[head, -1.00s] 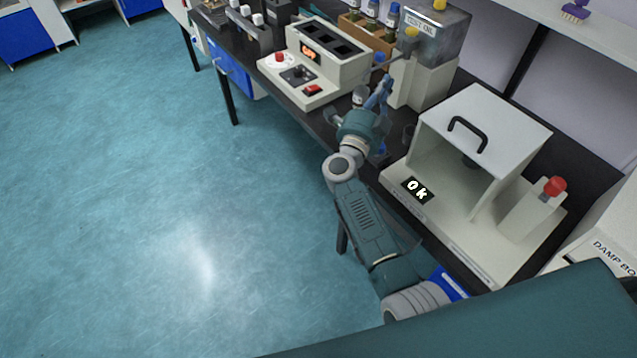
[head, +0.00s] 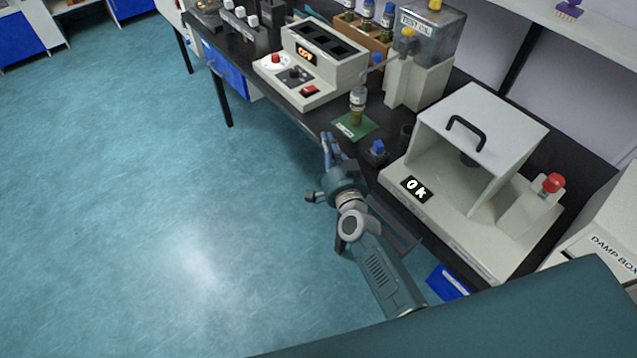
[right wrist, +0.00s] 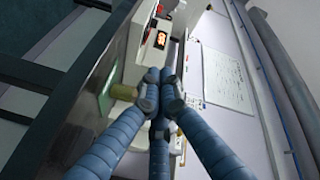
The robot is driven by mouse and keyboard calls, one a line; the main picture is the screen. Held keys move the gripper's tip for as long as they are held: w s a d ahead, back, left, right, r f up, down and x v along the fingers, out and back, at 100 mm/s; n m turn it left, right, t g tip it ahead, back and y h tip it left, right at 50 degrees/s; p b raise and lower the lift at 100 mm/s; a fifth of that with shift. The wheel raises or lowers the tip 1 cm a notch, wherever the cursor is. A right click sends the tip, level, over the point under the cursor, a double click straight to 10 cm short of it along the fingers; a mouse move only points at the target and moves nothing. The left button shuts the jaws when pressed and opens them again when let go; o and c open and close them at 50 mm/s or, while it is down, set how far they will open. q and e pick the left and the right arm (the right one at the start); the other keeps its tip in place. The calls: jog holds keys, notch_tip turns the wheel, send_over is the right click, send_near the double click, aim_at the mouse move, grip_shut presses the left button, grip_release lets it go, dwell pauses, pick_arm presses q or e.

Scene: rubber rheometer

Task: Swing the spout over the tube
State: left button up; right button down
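The test oil dispenser (head: 420,82) stands at the back of the bench with a clear tank and a yellow knob. Its thin spout (head: 381,63), with a blue tip, points left from the yellow-topped post. The tube (head: 357,104), clear with olive contents, stands upright on a green mat (head: 367,127) in front of it. The spout's end appears above and slightly right of the tube; I cannot tell if they line up. My right gripper (head: 331,142) is near the bench's front edge, apart from both. In the right wrist view its fingertips (right wrist: 160,88) meet, with nothing visible between. My left gripper is out of view.
A blue-topped item (head: 377,152) sits on the bench right of my gripper. The white machine (head: 483,130) reading "0k" stands to the right. A heater block (head: 325,60) with a red display is at the left. Open floor lies left of the bench.

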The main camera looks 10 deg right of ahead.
jog(key=s+a+f+n+g+y, duration=0.3)
jog(key=s+f, duration=0.3)
jog(key=f, duration=0.3)
jog(key=shift+a+f+n, duration=0.4)
jog(key=shift+a+n, duration=0.1)
